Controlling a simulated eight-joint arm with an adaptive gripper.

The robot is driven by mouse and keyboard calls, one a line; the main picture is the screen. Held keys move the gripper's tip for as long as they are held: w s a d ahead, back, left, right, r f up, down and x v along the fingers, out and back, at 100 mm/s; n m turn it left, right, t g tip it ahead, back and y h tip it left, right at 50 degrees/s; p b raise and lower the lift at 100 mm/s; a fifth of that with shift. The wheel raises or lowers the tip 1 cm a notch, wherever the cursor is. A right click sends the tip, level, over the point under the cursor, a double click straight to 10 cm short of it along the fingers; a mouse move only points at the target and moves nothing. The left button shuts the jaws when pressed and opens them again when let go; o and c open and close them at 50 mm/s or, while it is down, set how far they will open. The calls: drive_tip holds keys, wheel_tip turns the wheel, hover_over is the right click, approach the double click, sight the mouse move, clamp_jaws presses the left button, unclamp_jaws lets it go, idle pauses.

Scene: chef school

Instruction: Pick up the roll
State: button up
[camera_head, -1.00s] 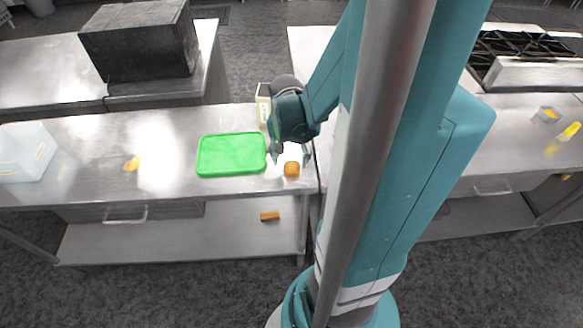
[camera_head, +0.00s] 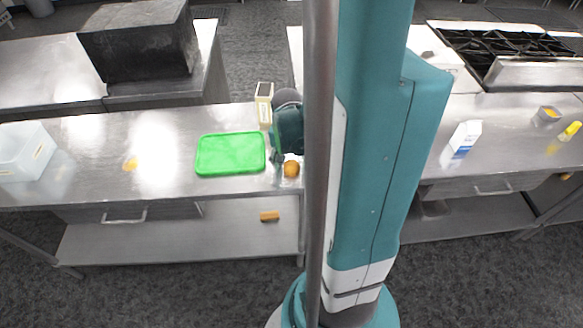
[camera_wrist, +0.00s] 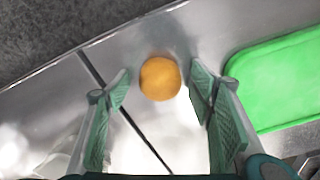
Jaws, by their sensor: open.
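The roll (camera_head: 291,169) is a small round orange-brown thing on the steel counter, just right of the green tray. In the wrist view the roll (camera_wrist: 160,78) lies ahead of the fingertips, about midway between them, with counter visible around it. My gripper (camera_wrist: 158,92) is open and empty, with one finger on each side of the view. In the head view my gripper (camera_head: 279,158) is beside the roll, partly hidden by my arm and a pole.
A green tray (camera_head: 230,154) lies left of the roll. A cream box (camera_head: 264,103) stands behind. A seam (camera_wrist: 130,120) crosses the counter near the roll. A milk carton (camera_head: 462,138) stands to the right. A white bin (camera_head: 24,153) is at far left.

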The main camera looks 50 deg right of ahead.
sight(291, 164)
idle(0.3)
drive_tip(key=c, duration=1)
drive_tip(key=shift+r, duration=0.15)
drive_tip(key=shift+r+p, duration=0.7)
drive_tip(key=shift+r, duration=4.15)
